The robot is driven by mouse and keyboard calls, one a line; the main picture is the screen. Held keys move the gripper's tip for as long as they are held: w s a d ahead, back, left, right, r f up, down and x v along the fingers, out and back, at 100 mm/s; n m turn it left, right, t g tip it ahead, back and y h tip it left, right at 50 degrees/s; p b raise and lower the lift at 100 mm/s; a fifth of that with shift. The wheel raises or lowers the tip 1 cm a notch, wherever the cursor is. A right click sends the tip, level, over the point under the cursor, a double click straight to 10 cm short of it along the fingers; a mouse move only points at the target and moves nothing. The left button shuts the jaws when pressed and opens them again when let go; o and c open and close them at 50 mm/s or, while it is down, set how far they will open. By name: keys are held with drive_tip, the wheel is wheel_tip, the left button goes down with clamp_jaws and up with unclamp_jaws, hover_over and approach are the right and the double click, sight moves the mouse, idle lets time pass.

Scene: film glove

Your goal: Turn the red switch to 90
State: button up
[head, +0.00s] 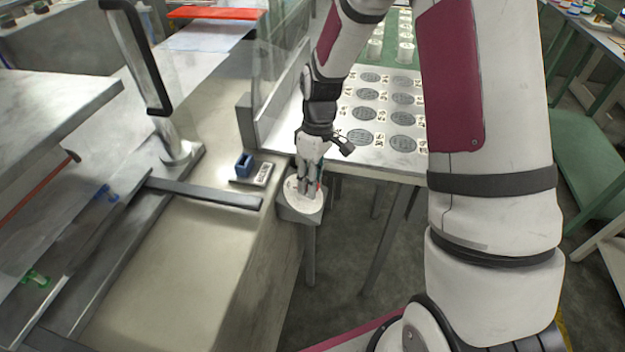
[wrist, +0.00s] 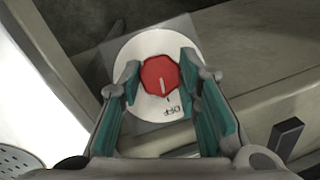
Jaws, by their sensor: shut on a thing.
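The red switch (wrist: 160,75) is an octagonal knob with a pale line on its face, in the middle of a round white dial plate (wrist: 158,43). Dark lettering, seemingly "OFF", shows on the dial below the knob in the wrist view. My gripper (wrist: 161,80) has its two green-lined fingers on either side of the knob, shut on it. In the head view my gripper (head: 308,190) reaches down onto the white dial (head: 303,208) at the counter's corner.
A small blue box (head: 244,166) on a grey base sits on the counter (head: 190,260) left of the dial. A dark bar (head: 205,194) and an upright black handle (head: 150,70) stand farther left. A panel with round grey discs (head: 362,138) lies behind my gripper.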

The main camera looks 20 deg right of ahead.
drive_tip(key=m+g+y, duration=0.1)
drive_tip(key=m, duration=0.2)
drive_tip(key=shift+d+m+y, duration=0.1)
drive_tip(key=shift+m+y, duration=0.3)
drive_tip(key=m+y, duration=0.2)
drive_tip(key=m, duration=0.2)
drive_tip(key=shift+w+d+f, duration=0.1)
drive_tip(key=shift+d, duration=0.05)
drive_tip(key=m+y, duration=0.2)
drive_tip(key=m, duration=0.1)
drive_tip(key=shift+m, duration=0.3)
drive_tip(key=shift+d+f+m+t+y+p, duration=0.1)
drive_tip(key=shift+m+t+y+p, duration=0.25)
drive_tip(key=shift+m, duration=0.65)
drive_tip(key=shift+m+t+y+p, duration=0.15)
drive_tip(key=shift+m+y, duration=0.3)
drive_tip(key=shift+m, duration=0.55)
drive_tip(key=o, duration=1.1)
drive_tip(key=shift+o, duration=0.2)
